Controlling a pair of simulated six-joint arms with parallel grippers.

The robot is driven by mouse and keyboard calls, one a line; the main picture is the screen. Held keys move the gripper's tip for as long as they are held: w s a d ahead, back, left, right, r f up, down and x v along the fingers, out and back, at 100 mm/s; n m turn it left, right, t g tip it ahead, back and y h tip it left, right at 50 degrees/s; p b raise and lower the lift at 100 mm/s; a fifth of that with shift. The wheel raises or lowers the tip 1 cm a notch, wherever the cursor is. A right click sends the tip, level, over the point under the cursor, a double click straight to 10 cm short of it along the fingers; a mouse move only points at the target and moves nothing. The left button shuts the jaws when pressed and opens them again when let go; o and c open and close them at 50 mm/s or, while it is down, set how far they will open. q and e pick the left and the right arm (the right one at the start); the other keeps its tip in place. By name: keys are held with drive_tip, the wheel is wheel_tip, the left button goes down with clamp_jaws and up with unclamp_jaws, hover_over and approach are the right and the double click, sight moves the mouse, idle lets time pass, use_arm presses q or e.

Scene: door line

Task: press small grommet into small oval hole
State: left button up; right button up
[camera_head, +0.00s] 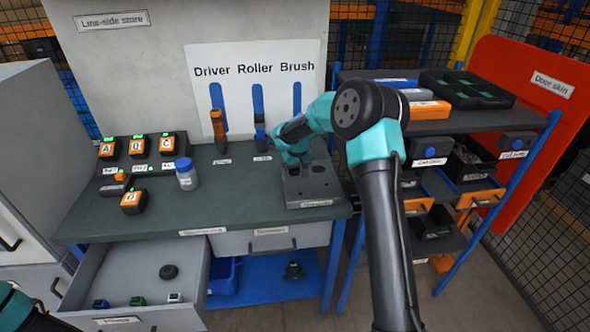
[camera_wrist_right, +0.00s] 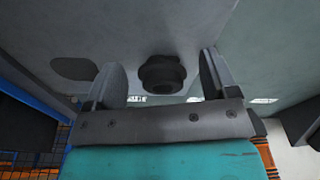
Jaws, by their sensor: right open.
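A grey plate block (camera_head: 312,188) with dark openings stands at the right end of the dark bench top. My right gripper (camera_head: 293,158) is at its back left, pointing down, partly hidden by its own arm. In the right wrist view my right gripper (camera_wrist_right: 160,88) is open, with a small dark round grommet (camera_wrist_right: 161,74) between its fingers and a gap on each side. The grommet is at the grey plate surface; I cannot tell how deep it sits. A dark oval hole (camera_wrist_right: 75,69) shows to its left. My left gripper is out of view.
A jar with a blue lid (camera_head: 186,175) and orange-black units stand on the bench's left. A loaded shelf rack (camera_head: 440,125) stands right.

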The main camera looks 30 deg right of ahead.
drive_tip(key=shift+t, duration=0.3)
drive_tip(key=r, duration=0.7)
drive_tip(key=shift+s+a+r, duration=0.1)
drive_tip(key=shift+s+r, duration=0.2)
drive_tip(key=shift+r, duration=0.1)
drive_tip(key=shift+w+r+n, duration=0.1)
drive_tip(key=shift+r+n, duration=0.05)
drive_tip(key=shift+n, duration=0.35)
drive_tip(key=c, duration=0.4)
drive_tip(key=n, duration=0.3)
drive_tip(key=r+n, duration=0.1)
drive_tip(key=n, duration=0.1)
drive_tip(key=shift+w+r+g, duration=0.1)
drive_tip(key=shift+w+g, duration=0.25)
drive_tip(key=shift+g, duration=0.05)
drive_tip(key=c, duration=0.7)
drive_tip(key=n, duration=0.3)
drive_tip(key=r+n, duration=0.1)
drive_tip(key=n, duration=0.1)
drive_tip(key=shift+w+r+g, duration=0.1)
drive_tip(key=shift+w+g, duration=0.15)
drive_tip(key=shift+g, duration=0.05)
clamp_jaws()
drive_tip(key=n, duration=0.2)
drive_tip(key=r+n, duration=0.1)
drive_tip(key=n, duration=0.1)
drive_tip(key=shift+w+g, duration=0.1)
drive_tip(key=shift+g, duration=0.2)
